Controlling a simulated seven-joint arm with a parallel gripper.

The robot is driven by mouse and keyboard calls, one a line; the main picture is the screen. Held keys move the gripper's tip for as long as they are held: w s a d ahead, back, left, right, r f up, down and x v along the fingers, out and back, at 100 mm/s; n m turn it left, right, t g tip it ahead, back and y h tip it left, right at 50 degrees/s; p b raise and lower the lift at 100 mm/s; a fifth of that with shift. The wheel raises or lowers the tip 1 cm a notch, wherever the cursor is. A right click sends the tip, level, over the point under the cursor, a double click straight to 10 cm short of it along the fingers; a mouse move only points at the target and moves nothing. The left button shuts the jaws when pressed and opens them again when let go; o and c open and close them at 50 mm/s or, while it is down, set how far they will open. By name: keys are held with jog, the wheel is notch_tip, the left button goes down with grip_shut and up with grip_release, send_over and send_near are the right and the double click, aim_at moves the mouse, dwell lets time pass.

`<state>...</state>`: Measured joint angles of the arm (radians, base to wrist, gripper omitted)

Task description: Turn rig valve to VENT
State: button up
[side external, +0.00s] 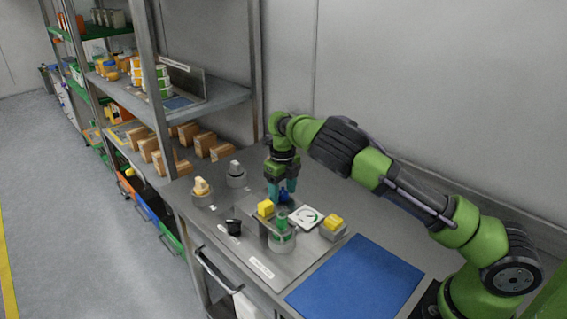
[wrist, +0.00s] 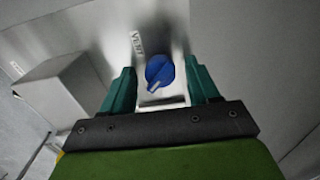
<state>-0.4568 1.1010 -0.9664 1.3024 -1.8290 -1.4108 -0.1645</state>
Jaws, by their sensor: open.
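The rig valve is a blue knob (wrist: 160,70) with a pale pointer mark on it, set on a metal plate. A VENT label (wrist: 137,43) is on the plate just above and left of the knob in the wrist view. The pale mark is on the lower side of the knob, away from the label. My gripper (wrist: 161,88) is open, with one teal finger on each side of the knob and gaps between. In the side view the knob (side external: 284,197) shows low between the fingertips of my gripper (side external: 282,192). Contact cannot be seen.
A blue mat (side external: 355,283) lies in front. Shelving (side external: 190,100) stands at the left.

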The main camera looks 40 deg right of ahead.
jog(key=c, duration=1)
jog(key=shift+c, duration=0.2)
jog(key=shift+m, duration=0.3)
jog(key=m, duration=0.3)
jog(key=shift+m, duration=0.3)
jog(key=m, duration=0.4)
jog(key=shift+m, duration=0.3)
jog(key=m, duration=0.4)
jog(key=shift+m, duration=2.5)
jog(key=o, duration=1)
